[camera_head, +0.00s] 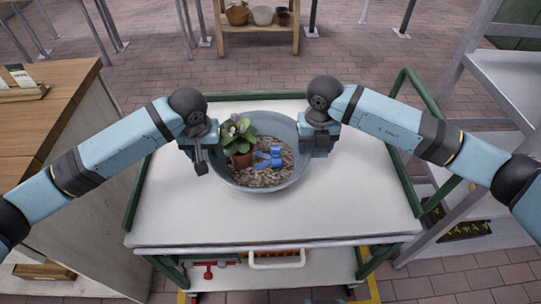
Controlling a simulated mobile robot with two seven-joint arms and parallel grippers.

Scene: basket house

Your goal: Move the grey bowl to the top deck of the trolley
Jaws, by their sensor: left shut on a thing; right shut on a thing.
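The grey bowl (287,181) is at the top deck (280,221) of the trolley, towards its far side. It holds brown chips, a potted plant (239,141) and a blue object (268,158). My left gripper (203,160) is shut on the bowl's left rim. My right gripper (309,145) is shut on its right rim. The bowl looks level. I cannot tell whether its underside touches the deck.
A wooden counter (62,88) stands at the left, close to the trolley. Grey shelving (500,85) stands at the right. A wooden stand with pots (258,40) is at the back. The near part of the deck is bare. The trolley's lower deck (330,262) holds red and orange items.

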